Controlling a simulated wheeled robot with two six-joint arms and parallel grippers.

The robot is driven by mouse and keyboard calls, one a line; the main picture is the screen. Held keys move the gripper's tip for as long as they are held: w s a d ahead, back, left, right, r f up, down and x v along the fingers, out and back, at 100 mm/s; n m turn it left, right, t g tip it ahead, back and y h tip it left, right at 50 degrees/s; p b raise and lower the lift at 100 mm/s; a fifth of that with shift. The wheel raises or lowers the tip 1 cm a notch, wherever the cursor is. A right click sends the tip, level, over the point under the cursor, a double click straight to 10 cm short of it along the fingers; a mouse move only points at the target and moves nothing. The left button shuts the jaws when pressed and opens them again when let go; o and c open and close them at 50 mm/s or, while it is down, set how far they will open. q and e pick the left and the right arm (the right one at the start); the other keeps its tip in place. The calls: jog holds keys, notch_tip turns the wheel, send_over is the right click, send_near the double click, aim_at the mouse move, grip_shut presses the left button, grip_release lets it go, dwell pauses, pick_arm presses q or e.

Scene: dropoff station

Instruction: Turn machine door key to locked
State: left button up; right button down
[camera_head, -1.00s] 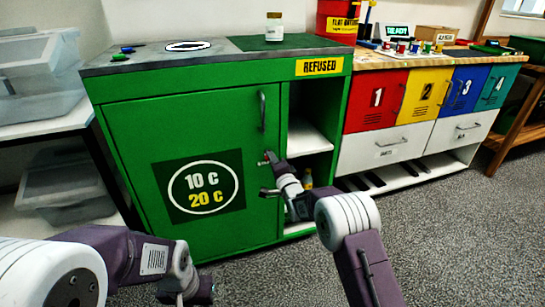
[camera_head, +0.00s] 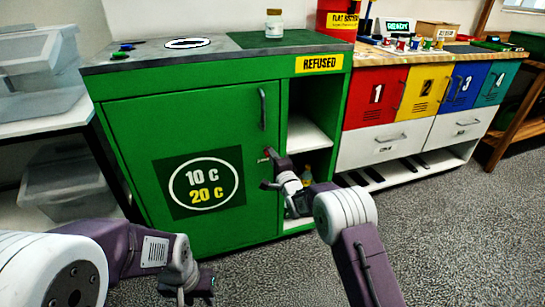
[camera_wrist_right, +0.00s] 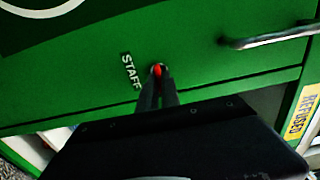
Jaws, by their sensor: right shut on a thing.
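The green machine door (camera_head: 130,130) is closed, with a grey bar handle (camera_head: 263,109) near its right edge. A small red key (camera_wrist_right: 157,70) sits in a round lock beside a STAFF label (camera_wrist_right: 131,71) in the right wrist view. My right gripper (camera_wrist_right: 158,82) is shut on the key, its narrow fingers hiding part of it. In the head view my right gripper (camera_head: 271,157) reaches the door's right edge below the handle. I cannot tell the lock's state. My left gripper (camera_head: 192,289) hangs low in front of the machine, away from the door; its fingers are unclear.
An open shelf bay (camera_head: 307,135) right of the door holds a bottle (camera_head: 307,176) low down. Numbered coloured drawers (camera_head: 376,100) stand to the right, plastic bins (camera_head: 35,70) to the left. The grey floor (camera_head: 440,230) is clear.

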jog(key=c, duration=1.6)
grip_release()
jog(key=shift+o, duration=0.2)
jog(key=b+v, duration=0.7)
jog(key=v, duration=0.2)
